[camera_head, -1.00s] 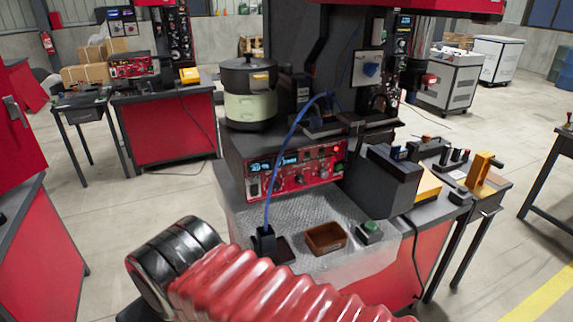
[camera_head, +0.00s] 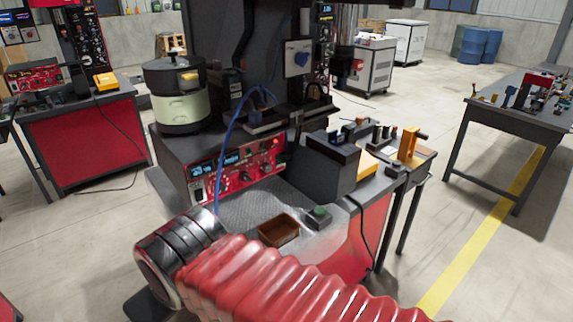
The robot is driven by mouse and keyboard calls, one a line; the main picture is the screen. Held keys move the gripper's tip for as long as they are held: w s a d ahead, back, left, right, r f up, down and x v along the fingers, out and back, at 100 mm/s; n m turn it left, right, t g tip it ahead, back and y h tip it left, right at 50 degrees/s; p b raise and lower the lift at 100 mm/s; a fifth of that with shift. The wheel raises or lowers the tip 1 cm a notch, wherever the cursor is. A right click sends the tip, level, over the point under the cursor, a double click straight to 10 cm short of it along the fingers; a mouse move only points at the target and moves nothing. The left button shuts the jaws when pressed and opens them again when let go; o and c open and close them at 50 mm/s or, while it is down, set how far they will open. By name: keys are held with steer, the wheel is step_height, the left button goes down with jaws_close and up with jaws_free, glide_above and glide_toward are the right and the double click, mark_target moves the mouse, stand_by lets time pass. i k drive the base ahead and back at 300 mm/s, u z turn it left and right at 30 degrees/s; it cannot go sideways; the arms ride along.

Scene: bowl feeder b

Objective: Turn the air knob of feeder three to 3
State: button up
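The near bowl feeder (camera_head: 179,104) stands on the red and grey workstation, above a red control panel (camera_head: 238,170) with a lit display, a switch and several dark and red knobs. I cannot read the labels, nor tell which knob is the air knob or which feeder is number three. My red ribbed arm sleeve and dark wrist cross the lower part of the view, in front of the worktop. My gripper's fingers are not in view.
A blue hose (camera_head: 226,140) hangs before the panel. A side table with a yellow stand (camera_head: 408,145) is at the right. Open floor lies beyond, with another bench (camera_head: 520,118).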

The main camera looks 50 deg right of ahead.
mark_target(267, 167)
steer(key=z, duration=1.45)
steer(key=k, duration=1.75)
steer(key=i, duration=1.45)
